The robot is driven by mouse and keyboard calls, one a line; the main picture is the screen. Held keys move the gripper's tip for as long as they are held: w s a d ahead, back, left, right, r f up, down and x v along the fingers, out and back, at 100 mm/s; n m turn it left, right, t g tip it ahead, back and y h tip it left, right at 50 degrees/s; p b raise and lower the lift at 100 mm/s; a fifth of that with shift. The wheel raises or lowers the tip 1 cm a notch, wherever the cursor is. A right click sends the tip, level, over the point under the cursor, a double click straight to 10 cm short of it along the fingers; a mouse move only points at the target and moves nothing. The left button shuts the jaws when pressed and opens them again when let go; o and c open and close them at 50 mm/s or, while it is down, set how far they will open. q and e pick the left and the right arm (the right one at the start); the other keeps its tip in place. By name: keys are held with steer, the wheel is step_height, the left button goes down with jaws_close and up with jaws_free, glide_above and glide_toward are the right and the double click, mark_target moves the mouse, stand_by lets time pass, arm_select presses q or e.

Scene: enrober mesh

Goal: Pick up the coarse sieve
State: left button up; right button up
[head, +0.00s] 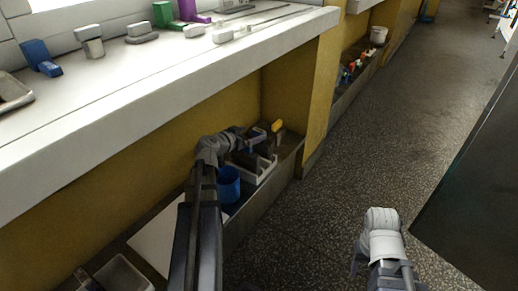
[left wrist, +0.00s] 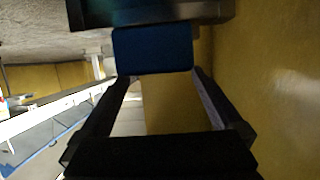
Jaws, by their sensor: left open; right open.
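My left arm reaches under the counter to the low ledge. In the head view its gripper (head: 262,138) is small and partly hidden among the items there. In the left wrist view the left gripper (left wrist: 160,74) is open, and a dark blue block-like part (left wrist: 152,48) shows at its fingertips. I cannot tell whether the fingers touch it. No mesh is visible, so I cannot tell for certain which item is the coarse sieve. My right gripper (head: 358,262) shows only in part beside its arm, low over the floor, away from the ledge; it is open.
On the ledge (head: 285,165) stand a blue cup (head: 228,184), a white tray (head: 262,177) with dark items and an upright yellow item (head: 277,125). The white counter (head: 150,75) overhangs it. A dark panel (head: 475,190) stands at right. The aisle floor between is clear.

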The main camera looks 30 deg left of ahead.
mark_target(257, 132)
arm_select(q)
steer(key=shift+f+b+x, duration=0.1)
steer(key=shift+b+x, duration=0.45)
steer(key=shift+x, duration=0.95)
steer(key=shift+f+b+x, duration=0.15)
steer(key=shift+b+x, duration=0.4)
steer(key=shift+x, duration=0.95)
steer(key=shift+s, duration=0.1)
jaws_close()
